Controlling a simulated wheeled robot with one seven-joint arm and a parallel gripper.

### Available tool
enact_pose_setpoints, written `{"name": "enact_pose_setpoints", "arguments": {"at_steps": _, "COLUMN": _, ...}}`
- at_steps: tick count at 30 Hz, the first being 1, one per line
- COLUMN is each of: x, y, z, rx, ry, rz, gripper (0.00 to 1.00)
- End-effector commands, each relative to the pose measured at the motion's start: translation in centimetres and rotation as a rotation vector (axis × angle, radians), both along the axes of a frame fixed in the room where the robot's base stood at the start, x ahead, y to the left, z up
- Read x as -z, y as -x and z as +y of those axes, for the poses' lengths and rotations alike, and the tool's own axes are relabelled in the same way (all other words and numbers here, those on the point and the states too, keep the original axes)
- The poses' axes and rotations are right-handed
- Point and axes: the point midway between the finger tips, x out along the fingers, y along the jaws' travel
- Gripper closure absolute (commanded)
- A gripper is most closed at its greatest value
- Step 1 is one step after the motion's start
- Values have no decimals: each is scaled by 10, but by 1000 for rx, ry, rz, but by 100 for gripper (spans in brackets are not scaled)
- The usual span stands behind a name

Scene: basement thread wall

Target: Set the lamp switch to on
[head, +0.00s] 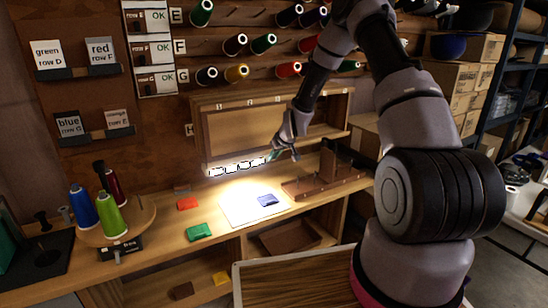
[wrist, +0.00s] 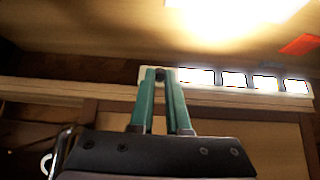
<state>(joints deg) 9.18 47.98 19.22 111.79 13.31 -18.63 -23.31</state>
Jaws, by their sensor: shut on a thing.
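The lamp is a long light bar (head: 236,167) under the wall cabinet, and its segments glow bright white. Its lit segments also show in the wrist view (wrist: 234,79). The lamp switch (wrist: 159,74) is a small dark knob on the pale end of the bar. My gripper (wrist: 160,78) has its green fingers close together around the knob, shut on it. In the head view my gripper (head: 277,155) is at the right end of the bar, and the switch is hidden there.
A white sheet (head: 240,209) with a blue packet (head: 268,200) lies brightly lit on the bench. Red (head: 187,203) and green (head: 199,231) packets lie beside it. A wooden rack (head: 310,185) stands to the right. A round stand holds thread spools (head: 110,215) at left.

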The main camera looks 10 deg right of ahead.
Motion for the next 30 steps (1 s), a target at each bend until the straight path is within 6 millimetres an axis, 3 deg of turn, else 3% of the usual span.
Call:
{"name": "enact_pose_setpoints", "arguments": {"at_steps": 4, "x": 2, "y": 1, "z": -1, "rx": 2, "ry": 0, "rz": 4, "gripper": 100}}
{"name": "enact_pose_setpoints", "arguments": {"at_steps": 5, "x": 2, "y": 1, "z": -1, "rx": 2, "ry": 0, "rz": 4, "gripper": 78}}
{"name": "enact_pose_setpoints", "arguments": {"at_steps": 6, "x": 2, "y": 1, "z": -1, "rx": 2, "ry": 0, "rz": 4, "gripper": 63}}
{"name": "enact_pose_setpoints", "arguments": {"at_steps": 7, "x": 2, "y": 1, "z": -1, "rx": 2, "ry": 0, "rz": 4, "gripper": 55}}
{"name": "enact_pose_setpoints", "arguments": {"at_steps": 20, "x": -7, "y": 6, "z": -2, "rx": 0, "ry": 0, "rz": 1, "gripper": 55}}
{"name": "enact_pose_setpoints", "arguments": {"at_steps": 30, "x": -58, "y": 45, "z": -16, "rx": 1, "ry": 1, "rz": 0, "gripper": 55}}
